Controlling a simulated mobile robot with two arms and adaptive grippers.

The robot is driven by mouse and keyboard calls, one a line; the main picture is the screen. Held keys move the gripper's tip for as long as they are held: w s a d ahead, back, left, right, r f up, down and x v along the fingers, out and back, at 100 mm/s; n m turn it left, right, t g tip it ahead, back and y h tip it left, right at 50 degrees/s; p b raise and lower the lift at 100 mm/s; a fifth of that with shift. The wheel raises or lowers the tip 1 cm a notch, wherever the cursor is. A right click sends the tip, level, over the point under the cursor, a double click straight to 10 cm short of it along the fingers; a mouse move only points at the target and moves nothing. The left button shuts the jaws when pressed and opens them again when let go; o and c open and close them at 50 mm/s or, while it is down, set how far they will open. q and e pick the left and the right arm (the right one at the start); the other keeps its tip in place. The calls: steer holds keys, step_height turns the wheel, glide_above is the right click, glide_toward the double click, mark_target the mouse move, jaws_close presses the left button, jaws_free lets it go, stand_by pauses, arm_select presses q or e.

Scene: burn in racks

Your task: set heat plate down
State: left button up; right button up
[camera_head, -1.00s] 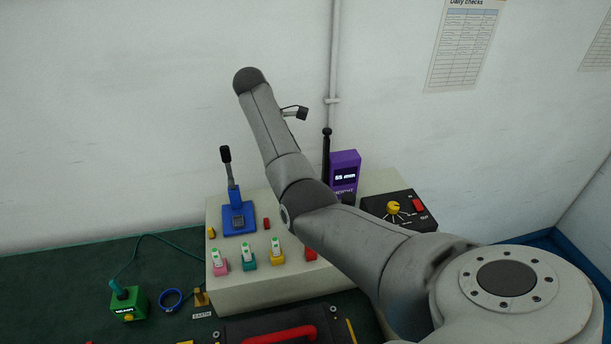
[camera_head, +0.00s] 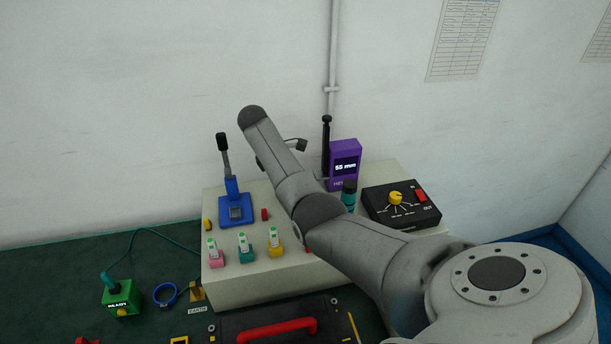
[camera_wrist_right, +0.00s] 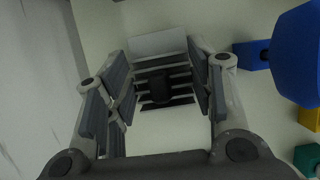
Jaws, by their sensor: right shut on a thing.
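In the right wrist view, my right gripper (camera_wrist_right: 160,60) has its two fingers on either side of a dark slatted piece with a black round knob, which looks like the heat plate (camera_wrist_right: 180,78). A light grey flat face (camera_wrist_right: 158,42) shows just beyond it. The gripper is shut on the piece, over a pale surface. Whether the piece touches that surface I cannot tell. In the head view my right arm crosses above the pale bench box (camera_head: 255,290), and its gripper and load are hidden. My left gripper is not in view.
On the box are a blue lever stand (camera_head: 236,208), a purple display (camera_head: 345,165), a black dial unit (camera_head: 400,206) and several small coloured holders (camera_head: 245,250). A green box (camera_head: 121,298) and blue ring (camera_head: 165,294) lie left. A red-handled black case (camera_head: 277,332) is in front.

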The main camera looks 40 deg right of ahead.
steer(key=d, duration=0.1)
steer(key=s+d+p, duration=0.2)
steer(key=shift+d+f, duration=0.2)
steer(key=shift+d, duration=0.05)
steer(key=shift+f+p, duration=0.3)
steer(key=shift+f, duration=0.15)
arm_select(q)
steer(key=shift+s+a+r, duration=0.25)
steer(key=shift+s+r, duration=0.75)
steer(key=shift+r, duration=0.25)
arm_select(e)
steer(key=shift+w, duration=0.1)
steer(key=o, duration=0.8)
steer(key=shift+a, duration=0.1)
steer(key=o, duration=0.4)
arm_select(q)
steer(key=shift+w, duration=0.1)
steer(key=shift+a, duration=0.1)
